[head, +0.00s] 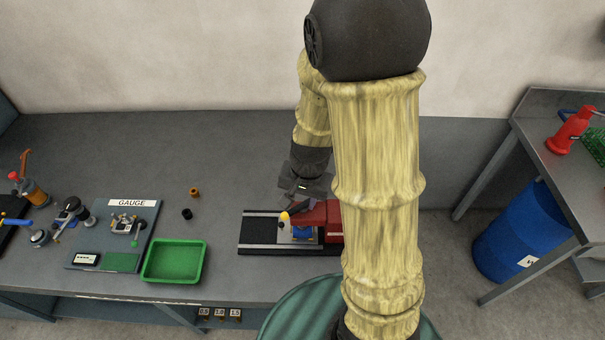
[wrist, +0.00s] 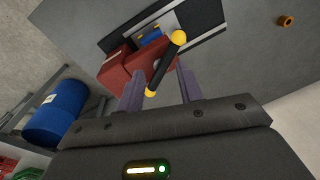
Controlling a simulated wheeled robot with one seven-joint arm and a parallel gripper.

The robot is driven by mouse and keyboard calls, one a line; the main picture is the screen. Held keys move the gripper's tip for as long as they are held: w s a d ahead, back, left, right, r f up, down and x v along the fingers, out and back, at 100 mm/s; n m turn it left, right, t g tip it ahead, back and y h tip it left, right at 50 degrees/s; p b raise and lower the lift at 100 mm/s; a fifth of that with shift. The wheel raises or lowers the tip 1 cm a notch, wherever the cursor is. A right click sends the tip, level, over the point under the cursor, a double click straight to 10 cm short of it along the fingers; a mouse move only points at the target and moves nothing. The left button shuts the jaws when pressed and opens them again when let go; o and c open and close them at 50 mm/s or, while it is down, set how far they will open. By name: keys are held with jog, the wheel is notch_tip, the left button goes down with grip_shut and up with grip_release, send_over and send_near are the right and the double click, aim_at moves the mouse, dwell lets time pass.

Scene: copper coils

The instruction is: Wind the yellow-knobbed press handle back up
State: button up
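The press is a red block (head: 324,214) on a black and grey base (head: 260,232), partly hidden behind my arm in the head view. The red press body (wrist: 117,72) also shows in the wrist view. Its handle (wrist: 166,62) is a black bar with a yellow knob (wrist: 179,37) at the far end and another yellow end near my fingers. One yellow knob (head: 284,217) shows in the head view. My gripper (wrist: 161,76) is open, its two fingers apart on either side of the handle's near end. I cannot tell whether either finger touches it.
A green tray (head: 174,262) and a gauge board (head: 112,236) stand to the left on the bench. Two small rings, one brown (head: 194,191) and one black (head: 187,214), lie behind the tray. A blue barrel (head: 523,235) stands on the floor at right.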

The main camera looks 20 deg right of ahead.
aim_at(303, 204)
jog(key=w+m+p, duration=0.1)
jog(key=p, duration=0.1)
jog(key=r+m+p, duration=0.1)
jog(key=m+p, duration=0.1)
jog(key=shift+w+d+m+g, duration=0.1)
jog(key=shift+w+m+g, duration=0.2)
jog(key=shift+w, duration=0.05)
jog(key=shift+w+d+f+m+p, duration=0.1)
jog(key=shift+w+f+m+p, duration=0.2)
jog(key=shift+m+p, duration=0.65)
jog(key=shift+w+d+f+m+g+h+p, duration=0.3)
jog(key=shift+f+m+p, duration=0.2)
jog(key=shift+m+p, duration=0.5)
jog(key=shift+f, duration=0.3)
jog(key=shift+f, duration=0.1)
jog(key=shift+f+b, duration=0.6)
jog(key=shift+f+b, duration=0.3)
jog(key=shift+f, duration=0.15)
